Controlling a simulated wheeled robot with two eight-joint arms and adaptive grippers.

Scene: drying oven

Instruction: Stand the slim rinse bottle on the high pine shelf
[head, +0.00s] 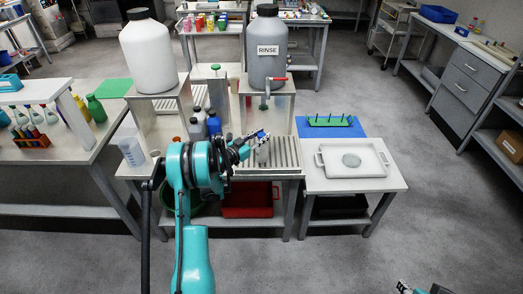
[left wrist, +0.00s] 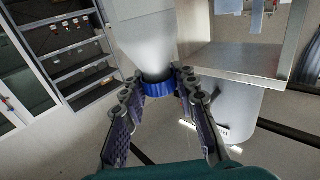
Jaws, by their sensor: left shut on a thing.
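My left gripper (head: 258,137) is above the slatted drain rack, in front of the grey RINSE tank. In the left wrist view its fingers (left wrist: 163,92) are shut around the blue collar of a pale grey-white bottle (left wrist: 147,38), which looks like the slim rinse bottle. In the head view the bottle is small and partly hidden by the gripper. No shelf is clearly recognisable as the high pine shelf. My right gripper (head: 418,288) shows only at the bottom edge, too cut off to read.
The RINSE tank (head: 267,52) and a white tank (head: 149,55) stand on raised stands. Several blue-capped bottles (head: 213,123) stand left of my gripper. A white tray (head: 328,163) and a blue mat with a green peg rack (head: 330,123) lie right. Open floor lies further right.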

